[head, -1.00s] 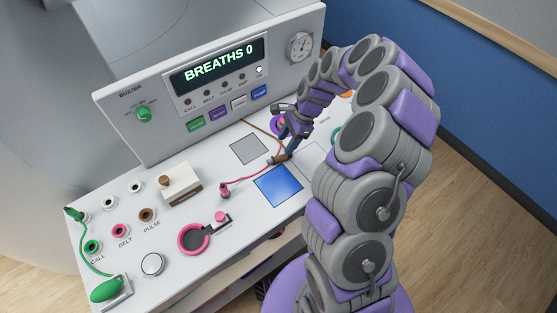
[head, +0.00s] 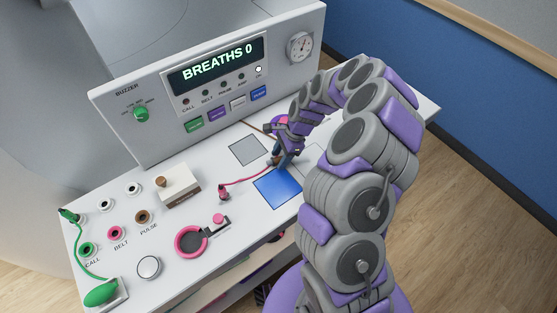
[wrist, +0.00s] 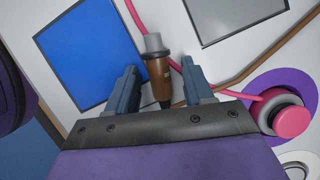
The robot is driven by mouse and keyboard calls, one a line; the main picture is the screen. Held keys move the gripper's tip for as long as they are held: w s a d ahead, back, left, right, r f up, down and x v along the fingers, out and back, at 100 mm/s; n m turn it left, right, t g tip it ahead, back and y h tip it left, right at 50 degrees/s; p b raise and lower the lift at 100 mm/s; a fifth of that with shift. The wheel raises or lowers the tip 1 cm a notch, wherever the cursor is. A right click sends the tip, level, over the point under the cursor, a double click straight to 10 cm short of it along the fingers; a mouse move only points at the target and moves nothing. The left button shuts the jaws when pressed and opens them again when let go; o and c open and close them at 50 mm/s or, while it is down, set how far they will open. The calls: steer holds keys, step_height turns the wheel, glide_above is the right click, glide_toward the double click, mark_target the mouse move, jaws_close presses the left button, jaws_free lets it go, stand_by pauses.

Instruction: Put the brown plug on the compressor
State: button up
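The brown plug (wrist: 159,80) has a grey tip and lies between the two fingers of my gripper (wrist: 160,88) in the wrist view. Gaps show between it and both fingers, so my gripper is open around it. In the head view my gripper (head: 279,158) is low over the panel, just behind the blue square (head: 277,188), and mostly hides the plug. A brown-ringed socket (head: 142,216) marked PULSE is at the left of the panel. I cannot tell for certain which thing is the compressor.
A pink cord (wrist: 148,20) runs close by the plug. A purple disc with a pink knob (wrist: 288,120) is to the right in the wrist view. A white box with a wooden knob (head: 180,188), a pink ring (head: 190,242) and a green bulb (head: 100,290) stand on the panel.

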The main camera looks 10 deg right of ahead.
mark_target(275, 160)
steer(key=shift+s, duration=0.1)
jaws_close()
stand_by(0.3)
steer(key=shift+s+r+p, duration=0.1)
steer(key=shift+r+p, duration=0.65)
steer(key=shift+r, duration=1.2)
steer(key=shift+s+r+p, duration=0.2)
steer(key=shift+s+p, duration=0.25)
steer(key=shift+s, duration=2.15)
steer(key=shift+s+r+p, duration=0.15)
steer(key=shift+s+p, duration=0.25)
steer(key=shift+s, duration=2.15)
steer(key=shift+s+r+p, duration=0.2)
steer(key=shift+s+p, duration=0.25)
steer(key=shift+s, duration=2.15)
steer(key=shift+d, duration=0.15)
